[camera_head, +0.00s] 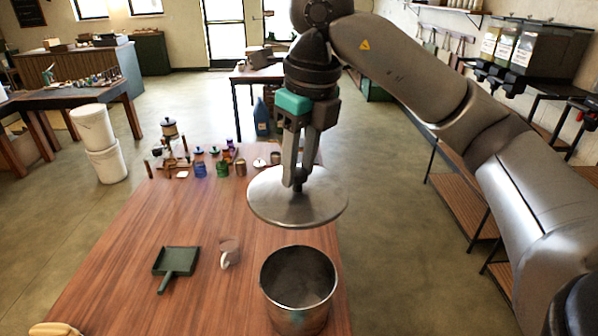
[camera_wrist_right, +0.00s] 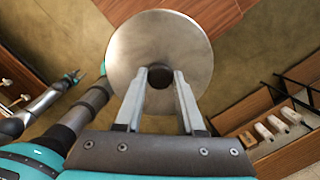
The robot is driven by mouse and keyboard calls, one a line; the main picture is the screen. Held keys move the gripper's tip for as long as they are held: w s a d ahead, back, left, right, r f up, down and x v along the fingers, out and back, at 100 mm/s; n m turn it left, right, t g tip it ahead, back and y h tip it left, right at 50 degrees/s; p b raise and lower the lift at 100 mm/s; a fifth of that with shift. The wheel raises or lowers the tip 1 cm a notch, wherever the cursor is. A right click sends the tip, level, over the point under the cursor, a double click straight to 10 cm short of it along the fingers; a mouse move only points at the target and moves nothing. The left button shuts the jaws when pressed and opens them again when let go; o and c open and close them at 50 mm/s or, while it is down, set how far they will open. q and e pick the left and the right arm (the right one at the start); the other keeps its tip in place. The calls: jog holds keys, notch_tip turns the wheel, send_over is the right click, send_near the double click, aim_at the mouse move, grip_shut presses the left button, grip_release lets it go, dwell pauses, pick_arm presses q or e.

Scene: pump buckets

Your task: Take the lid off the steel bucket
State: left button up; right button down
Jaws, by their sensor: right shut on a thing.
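The steel bucket (camera_head: 299,312) stands upright on the wooden table, and its open top shows an inside that looks empty. The round steel lid (camera_head: 270,205) is in the air above and behind the bucket, apart from it. My right gripper (camera_head: 299,184) is shut on the lid's dark knob from above. In the right wrist view the lid (camera_wrist_right: 135,50) hangs by its knob (camera_wrist_right: 159,76) between the fingertips of my right gripper (camera_wrist_right: 160,85). My left gripper is not in the head view; whether the arm at the left of the wrist view carries it, I cannot tell.
Several small jars (camera_head: 222,169) stand at the far end. White buckets (camera_head: 107,163) are stacked on the floor at left. The table's left front is mostly bare.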

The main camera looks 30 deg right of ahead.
aim_at(299, 172)
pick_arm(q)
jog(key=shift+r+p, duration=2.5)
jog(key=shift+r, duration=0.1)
pick_arm(e)
jog(key=shift+r, duration=2.75)
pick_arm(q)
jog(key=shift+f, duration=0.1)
